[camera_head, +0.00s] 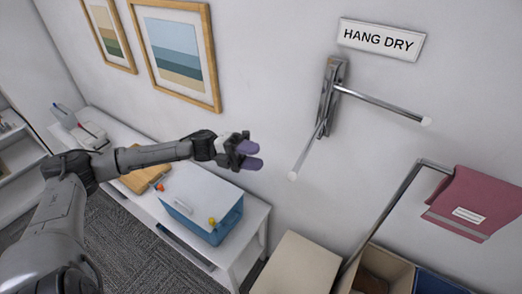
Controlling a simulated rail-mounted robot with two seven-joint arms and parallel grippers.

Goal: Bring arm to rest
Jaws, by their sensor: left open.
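My left arm reaches in from the left and stretches across over the white table. Its left gripper (250,155) has two purple fingertips that stand apart. The gripper is open, with nothing seen between the fingers. It is in the air in front of the wall, to the right of and above the blue bin. My right gripper is not in view.
A white table (248,262) holds a blue bin (222,226) with a white lid and a wooden board (135,182). A metal drying rack (382,105) sticks out of the wall under a "HANG DRY" sign (381,39). A pink towel (472,205) hangs on a bar at right.

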